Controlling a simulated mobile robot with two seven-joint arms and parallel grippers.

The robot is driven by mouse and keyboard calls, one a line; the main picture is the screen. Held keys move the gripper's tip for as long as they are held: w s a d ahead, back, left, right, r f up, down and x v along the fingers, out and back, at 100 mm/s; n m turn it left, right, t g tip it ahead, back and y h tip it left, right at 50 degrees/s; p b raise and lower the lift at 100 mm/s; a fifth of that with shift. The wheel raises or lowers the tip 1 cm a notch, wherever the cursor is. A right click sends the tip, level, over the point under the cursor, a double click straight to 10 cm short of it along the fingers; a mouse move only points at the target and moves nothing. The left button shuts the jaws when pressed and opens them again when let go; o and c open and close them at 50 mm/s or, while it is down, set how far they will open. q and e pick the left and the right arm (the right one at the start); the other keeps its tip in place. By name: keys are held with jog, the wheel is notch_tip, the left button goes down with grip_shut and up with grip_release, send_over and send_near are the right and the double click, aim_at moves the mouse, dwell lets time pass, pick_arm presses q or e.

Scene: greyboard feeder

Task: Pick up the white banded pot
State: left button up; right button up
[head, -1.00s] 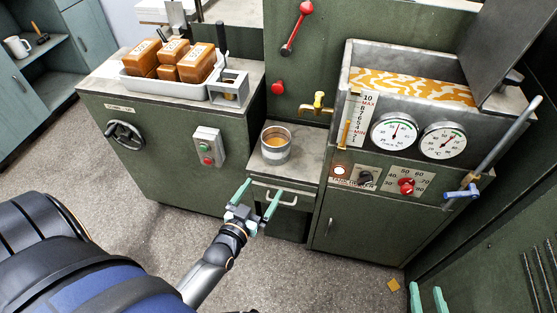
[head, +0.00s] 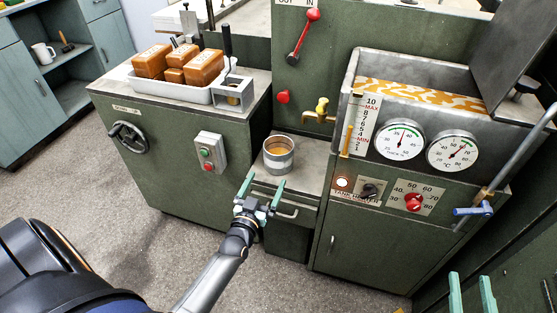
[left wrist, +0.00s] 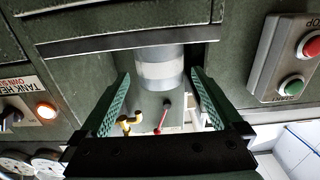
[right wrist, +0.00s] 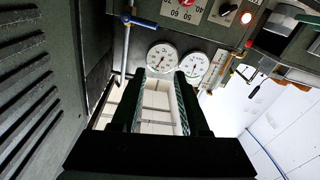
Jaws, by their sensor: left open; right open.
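The white banded pot (head: 278,155) is a grey metal cup with a pale band and brownish contents. It stands upright on a low shelf below the brass tap. In the left wrist view the pot (left wrist: 161,70) shows ahead, between the open fingers but beyond their tips. My left gripper (head: 263,186) is open and empty, in front of the shelf edge and just short of the pot. My right gripper (head: 471,286) is open and empty at the lower right, far from the pot. The right wrist view shows its fingers (right wrist: 162,85) facing the gauges.
A brass tap (head: 320,112) is above and right of the pot. A drawer handle (head: 275,208) sits below the shelf edge. A tank with gauges (head: 400,139) stands right; a cabinet with a white tray (head: 180,94) of brown blocks stands left. Open floor lies in front.

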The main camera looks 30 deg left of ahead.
aim_at(274, 168)
pick_arm(q)
jog(key=shift+w+a, duration=0.15)
jog(key=shift+w, duration=0.4)
jog(key=b+x, duration=0.2)
jog(key=x, duration=0.2)
jog(key=shift+w, duration=0.4)
pick_arm(e)
notch_tip(274, 168, up, 11)
jog(key=s+n+t+y, duration=0.2)
jog(key=n+t+y, duration=0.1)
jog(key=t+y, duration=0.1)
jog(key=shift+s+a+r, duration=0.2)
jog(key=shift+s+a, duration=0.2)
jog(key=shift+a, duration=0.05)
pick_arm(q)
jog(key=shift+f, duration=0.1)
jog(key=c, duration=1.5)
